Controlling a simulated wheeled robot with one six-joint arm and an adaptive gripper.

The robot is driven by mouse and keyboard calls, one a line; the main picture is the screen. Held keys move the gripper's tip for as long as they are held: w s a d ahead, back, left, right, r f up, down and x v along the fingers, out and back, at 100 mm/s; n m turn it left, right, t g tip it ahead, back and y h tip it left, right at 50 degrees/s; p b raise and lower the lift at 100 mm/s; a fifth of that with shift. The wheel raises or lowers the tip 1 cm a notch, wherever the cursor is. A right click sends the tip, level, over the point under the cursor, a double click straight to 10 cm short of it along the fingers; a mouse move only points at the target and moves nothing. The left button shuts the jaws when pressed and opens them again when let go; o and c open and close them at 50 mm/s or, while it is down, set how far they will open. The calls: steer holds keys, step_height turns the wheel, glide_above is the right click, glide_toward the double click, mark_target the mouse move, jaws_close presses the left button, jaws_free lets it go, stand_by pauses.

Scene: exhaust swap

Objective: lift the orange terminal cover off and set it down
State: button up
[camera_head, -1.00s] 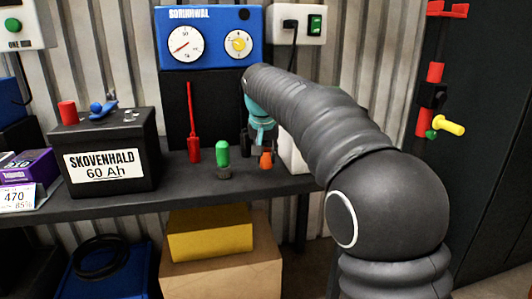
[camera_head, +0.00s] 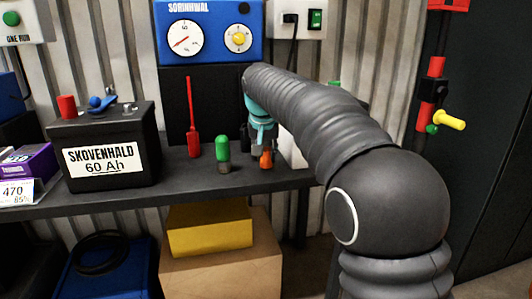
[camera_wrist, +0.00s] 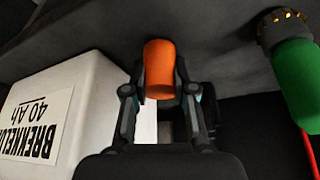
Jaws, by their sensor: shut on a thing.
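The orange terminal cover (camera_wrist: 160,68) is a small orange cylinder held between the fingers of my gripper (camera_wrist: 161,92), which is shut on it. In the head view the orange cover (camera_head: 266,160) shows low over the bench, beneath my teal and grey gripper (camera_head: 261,138). My arm hides part of the area around it. I cannot tell whether its lower end touches the bench top. A white battery (camera_wrist: 88,115) marked 40 Ah stands beside the gripper, mostly hidden behind my arm in the head view.
The bench (camera_head: 195,181) also carries a green-topped terminal piece (camera_head: 222,150), a red-handled tool (camera_head: 193,125) and a black 60 Ah battery (camera_head: 100,148) with a red cap and blue part. The green piece is close to the gripper. A gauge panel (camera_head: 210,35) hangs behind.

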steer(key=shift+f, duration=0.45)
steer(key=o, duration=1)
steer(key=shift+r, duration=0.1)
steer(key=v, duration=1.1)
steer(key=shift+s+r, duration=0.15)
steer(key=shift+r, duration=0.25)
